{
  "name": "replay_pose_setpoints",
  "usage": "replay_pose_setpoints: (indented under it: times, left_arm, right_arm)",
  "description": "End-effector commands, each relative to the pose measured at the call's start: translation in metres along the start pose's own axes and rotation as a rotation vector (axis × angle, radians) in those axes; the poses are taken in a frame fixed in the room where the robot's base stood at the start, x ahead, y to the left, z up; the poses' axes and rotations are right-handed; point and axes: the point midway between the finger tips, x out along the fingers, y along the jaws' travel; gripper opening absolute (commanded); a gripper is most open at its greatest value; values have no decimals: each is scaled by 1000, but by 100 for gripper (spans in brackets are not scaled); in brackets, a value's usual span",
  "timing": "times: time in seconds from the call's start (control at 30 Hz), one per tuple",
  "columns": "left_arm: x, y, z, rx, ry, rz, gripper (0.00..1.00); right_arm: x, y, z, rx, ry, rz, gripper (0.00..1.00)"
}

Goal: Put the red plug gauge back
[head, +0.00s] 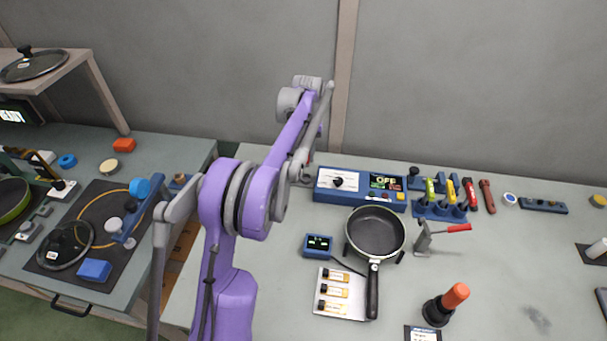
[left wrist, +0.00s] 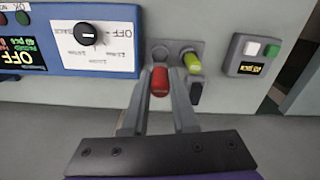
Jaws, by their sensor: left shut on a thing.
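The red plug gauge (left wrist: 159,82) shows in the left wrist view between the two fingers of my left gripper (left wrist: 160,100), which is shut on it. Just beyond it is a grey holder (left wrist: 177,47) with a round socket (left wrist: 160,52) that looks empty. A green gauge (left wrist: 192,63) stands at the socket to its right. The red gauge's lower end is hidden, so I cannot tell whether it touches the holder. In the head view my purple left arm reaches to the back of the table and largely hides the gripper and holder. My right gripper is not in view.
A blue control box (head: 360,188) reading OFF stands beside the holder. A small grey button box (left wrist: 257,55) is on the holder's other side in the wrist view. A pan (head: 375,232), a red-handled clamp (head: 440,235) and a blue tool rack (head: 438,209) stand farther right.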

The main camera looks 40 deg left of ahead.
Motion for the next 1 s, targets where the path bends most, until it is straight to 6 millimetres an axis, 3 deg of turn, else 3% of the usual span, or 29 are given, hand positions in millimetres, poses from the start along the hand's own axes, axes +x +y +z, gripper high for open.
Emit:
replay_pose_setpoints:
  times: [0.1, 0.53, 0.93, 0.97, 1.0]
  left_arm:
    - [21, 0, 0, 0, 0, 0, 0]
    - [67, 0, 0, 0, 0, 0, 0]
    - [74, 0, 0, 0, -1, -1, 0]
    - [73, 0, 0, 0, 0, 0, 32]
    - [72, 0, 0, 0, 0, 0, 39]
  right_arm:
    - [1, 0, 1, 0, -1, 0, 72]
    - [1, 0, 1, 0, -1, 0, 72]
    - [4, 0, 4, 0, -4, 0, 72]
    - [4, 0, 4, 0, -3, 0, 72]
    - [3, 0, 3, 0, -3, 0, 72]
